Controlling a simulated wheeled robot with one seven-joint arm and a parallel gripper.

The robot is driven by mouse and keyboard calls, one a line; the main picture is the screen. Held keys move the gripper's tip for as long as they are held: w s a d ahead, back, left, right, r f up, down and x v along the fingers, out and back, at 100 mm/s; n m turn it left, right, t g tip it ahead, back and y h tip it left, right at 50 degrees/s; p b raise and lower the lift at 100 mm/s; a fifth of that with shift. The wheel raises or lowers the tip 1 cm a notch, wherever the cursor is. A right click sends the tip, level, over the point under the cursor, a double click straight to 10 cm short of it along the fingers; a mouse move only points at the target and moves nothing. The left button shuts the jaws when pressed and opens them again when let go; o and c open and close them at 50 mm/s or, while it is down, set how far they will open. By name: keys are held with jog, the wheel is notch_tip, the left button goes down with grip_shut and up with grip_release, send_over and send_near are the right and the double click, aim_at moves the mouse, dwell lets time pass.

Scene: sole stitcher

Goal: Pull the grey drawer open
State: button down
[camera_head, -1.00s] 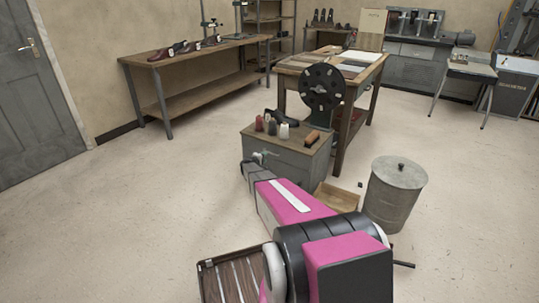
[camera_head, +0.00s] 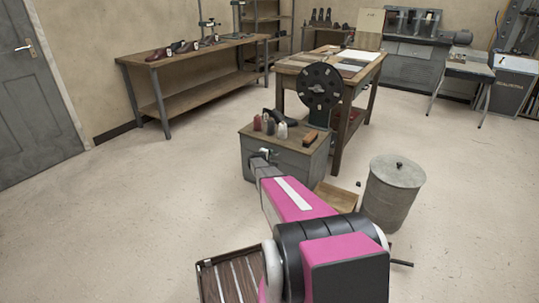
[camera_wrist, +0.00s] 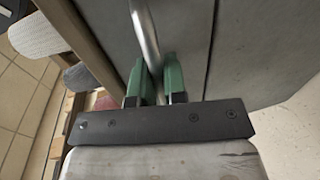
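The grey drawer cabinet (camera_head: 303,162) with a wooden top stands in front of the workbench. The grey drawer front (camera_wrist: 175,40) fills the upper middle of the wrist view, with a metal bar handle (camera_wrist: 146,35) on it. My gripper (camera_wrist: 157,78) has its two green fingers close together, one on each side of the bar, and looks shut on it. In the head view my gripper (camera_head: 262,154) reaches the cabinet's front left side, and my pink arm hides part of the front. I cannot tell whether the drawer stands out at all.
A grey metal bin (camera_head: 393,195) stands right of the cabinet, with a low open wooden box (camera_head: 335,197) beside it. Thread spools and a black shoe (camera_head: 278,119) sit on the cabinet top. A workbench (camera_head: 345,85) stands behind. Floor is clear on the left.

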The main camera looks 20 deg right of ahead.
jog(key=f+v, duration=0.2)
jog(key=v, duration=1)
jog(key=a+f+v, duration=0.1)
jog(key=f+v, duration=0.2)
jog(key=v, duration=1)
jog(key=shift+s+a+f, duration=0.25)
jog(key=shift+s, duration=0.25)
jog(key=c, duration=1.2)
grip_release()
jog(key=v, duration=1)
jog(key=shift+s+a, duration=0.25)
jog(key=shift+a, duration=0.05)
jog(key=shift+r, duration=0.15)
